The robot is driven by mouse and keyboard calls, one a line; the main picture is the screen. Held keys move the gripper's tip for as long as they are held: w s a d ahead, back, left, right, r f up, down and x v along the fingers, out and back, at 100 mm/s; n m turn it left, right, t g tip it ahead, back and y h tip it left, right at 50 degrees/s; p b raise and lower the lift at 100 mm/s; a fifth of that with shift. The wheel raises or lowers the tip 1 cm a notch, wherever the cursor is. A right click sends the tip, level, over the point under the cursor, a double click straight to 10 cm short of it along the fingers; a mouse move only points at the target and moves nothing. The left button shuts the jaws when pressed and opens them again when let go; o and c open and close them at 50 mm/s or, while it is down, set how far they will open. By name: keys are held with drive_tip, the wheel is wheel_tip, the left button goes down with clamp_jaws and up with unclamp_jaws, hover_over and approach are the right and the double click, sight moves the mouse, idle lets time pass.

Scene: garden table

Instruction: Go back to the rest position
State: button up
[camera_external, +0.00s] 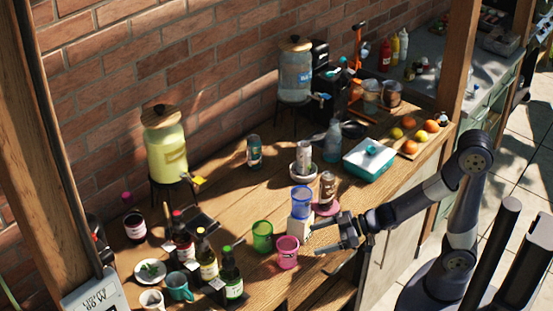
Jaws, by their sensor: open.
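My gripper (331,236) is over the front edge of the wooden table, at the end of my arm reaching in from the right. Its jaws are apart and nothing shows between them. A pink cup (288,252) stands just left of the fingertips. A blue cup (302,203) sits on a pale block (299,230) behind them. A green cup (262,237) stands left of the block. From this view I cannot tell the exact gap between the fingers and the pale block.
Several bottles (231,274) and a teal mug (179,287) stand at the front left. A dark jar (327,187) on a pink coaster, a teal box (370,158) and a fruit board (412,144) lie behind my arm. Drink dispensers (166,150) stand by the brick wall.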

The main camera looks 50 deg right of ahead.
sight(287, 250)
drive_tip(key=x, duration=1.1)
drive_tip(key=shift+s+d+f, duration=0.1)
drive_tip(key=shift+f, duration=0.2)
wheel_tip(287, 250, up, 11)
drive_tip(key=p, duration=0.3)
drive_tip(key=w+a+r+n+g+y, duration=0.1)
drive_tip(key=w+n+g, duration=0.1)
drive_tip(key=w, duration=0.3)
drive_tip(key=w+a+r+n+g+y+p, duration=0.1)
drive_tip(key=w+a+r+n+g, duration=0.1)
drive_tip(key=w, duration=0.4)
drive_tip(key=w+a+r+n+g+y, duration=0.1)
drive_tip(key=w+n+g+y, duration=0.1)
drive_tip(key=w, duration=0.4)
drive_tip(key=shift+a+r+n+g+p, duration=0.2)
drive_tip(key=shift+n+g+p, duration=0.15)
drive_tip(key=shift+n+g, duration=0.35)
drive_tip(key=shift+d, duration=0.1)
